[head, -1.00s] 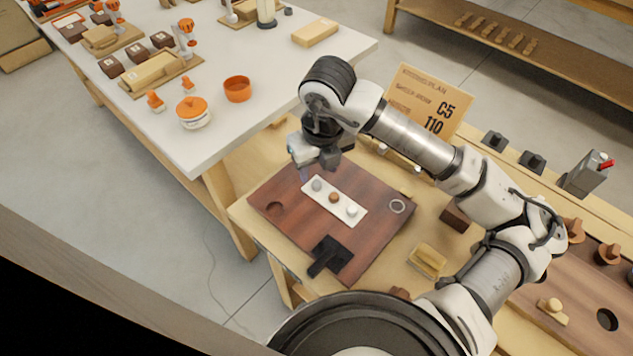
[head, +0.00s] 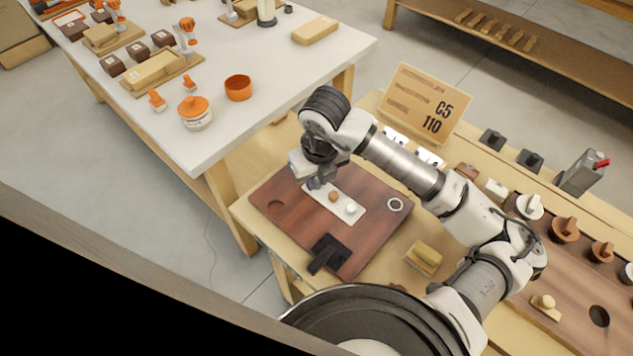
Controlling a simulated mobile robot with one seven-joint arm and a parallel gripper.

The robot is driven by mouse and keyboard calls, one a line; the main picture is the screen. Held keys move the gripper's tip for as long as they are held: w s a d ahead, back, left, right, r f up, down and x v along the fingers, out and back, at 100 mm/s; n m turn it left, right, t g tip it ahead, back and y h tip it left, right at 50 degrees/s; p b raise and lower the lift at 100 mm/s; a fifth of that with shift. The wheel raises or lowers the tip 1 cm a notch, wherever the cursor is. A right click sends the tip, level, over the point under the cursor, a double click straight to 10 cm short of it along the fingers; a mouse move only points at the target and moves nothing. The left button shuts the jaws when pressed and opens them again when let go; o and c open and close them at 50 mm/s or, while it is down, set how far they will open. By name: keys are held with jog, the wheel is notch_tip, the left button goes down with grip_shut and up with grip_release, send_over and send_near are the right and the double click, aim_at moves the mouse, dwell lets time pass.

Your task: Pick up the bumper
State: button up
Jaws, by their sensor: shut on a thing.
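A white strip (head: 342,211) lies on the dark wooden board (head: 305,237). A brown bumper (head: 333,196) and a white bumper (head: 351,209) sit on the strip. My gripper (head: 316,184) is down at the strip's far left end, where a grey bumper stood. It is shut on that grey bumper, which the fingers mostly hide. I cannot tell whether the grey bumper is still touching the strip.
A sign (head: 424,104) stands behind. A white table (head: 270,85) with parts is at the left.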

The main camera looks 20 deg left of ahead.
dwell(0.3)
notch_tip(320, 180, up, 20)
jog(key=b, duration=0.2)
jog(key=shift+d+b, duration=0.15)
jog(key=shift+b, duration=0.15)
